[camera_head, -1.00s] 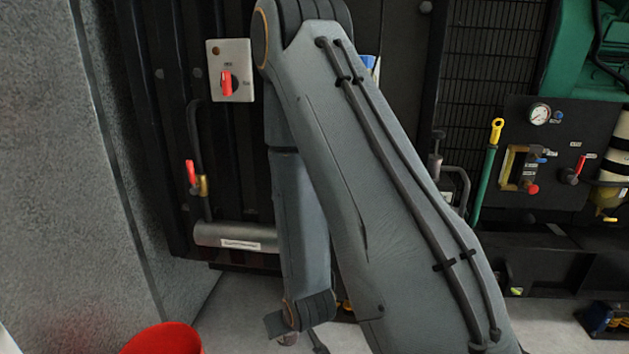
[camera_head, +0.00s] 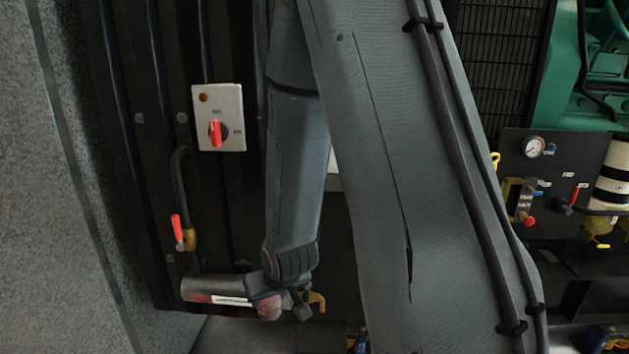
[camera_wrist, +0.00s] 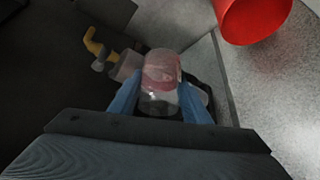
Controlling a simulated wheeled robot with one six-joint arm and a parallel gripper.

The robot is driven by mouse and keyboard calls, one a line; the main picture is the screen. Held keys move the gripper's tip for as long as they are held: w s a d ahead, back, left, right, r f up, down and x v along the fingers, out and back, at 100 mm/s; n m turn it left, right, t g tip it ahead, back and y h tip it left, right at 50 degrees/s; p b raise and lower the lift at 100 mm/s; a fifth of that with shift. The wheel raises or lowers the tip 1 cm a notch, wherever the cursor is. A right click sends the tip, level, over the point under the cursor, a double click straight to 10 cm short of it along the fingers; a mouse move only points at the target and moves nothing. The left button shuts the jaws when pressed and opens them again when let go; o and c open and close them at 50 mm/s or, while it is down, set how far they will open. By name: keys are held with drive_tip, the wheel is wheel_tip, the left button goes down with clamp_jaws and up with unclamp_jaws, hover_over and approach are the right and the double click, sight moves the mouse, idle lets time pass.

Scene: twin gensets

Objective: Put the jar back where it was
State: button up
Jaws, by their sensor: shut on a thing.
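The jar (camera_wrist: 160,82) is a clear vessel with reddish contents. In the wrist view it sits between the two blue fingers of my gripper (camera_wrist: 160,95), which are shut on it. In the head view a rounded reddish shape, apparently the jar (camera_head: 267,304), shows at the end of my arm, in front of the right end of a labelled grey cylinder (camera_head: 205,288). My fingers are hard to make out there. I cannot tell whether the jar touches anything beneath it.
A yellow handle (camera_wrist: 92,42) is close to the jar. A red bucket (camera_wrist: 258,15) stands on the pale floor. A red-handled valve (camera_head: 178,230) and a switch box (camera_head: 218,118) are on the dark panel. A grey wall (camera_head: 70,200) is at left.

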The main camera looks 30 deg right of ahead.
drive_tip(key=s+d+r+m+p, duration=0.1)
drive_tip(key=s+r+p, duration=0.25)
drive_tip(key=r, duration=0.85)
drive_tip(key=s+d+r+h+p, duration=0.1)
drive_tip(key=s+d+r+p, duration=0.2)
drive_tip(key=r, duration=0.9)
drive_tip(key=s+r+m+p, duration=0.1)
drive_tip(key=s+r+p, duration=0.3)
drive_tip(key=r, duration=0.8)
drive_tip(key=w+d, duration=0.6)
drive_tip(key=w, duration=0.3)
drive_tip(key=w+d, duration=0.6)
drive_tip(key=w, duration=0.2)
drive_tip(key=shift+a+f+p, duration=0.15)
drive_tip(key=shift+f+p, duration=0.5)
drive_tip(key=shift+f, duration=1)
drive_tip(key=shift+a+f+p, duration=0.15)
drive_tip(key=shift+f+p, duration=0.5)
drive_tip(key=shift+f, duration=1)
drive_tip(key=shift+w+d+f, duration=0.1)
drive_tip(key=shift+w+f, duration=0.1)
drive_tip(key=shift+f, duration=0.05)
drive_tip(key=shift+f, duration=0.1)
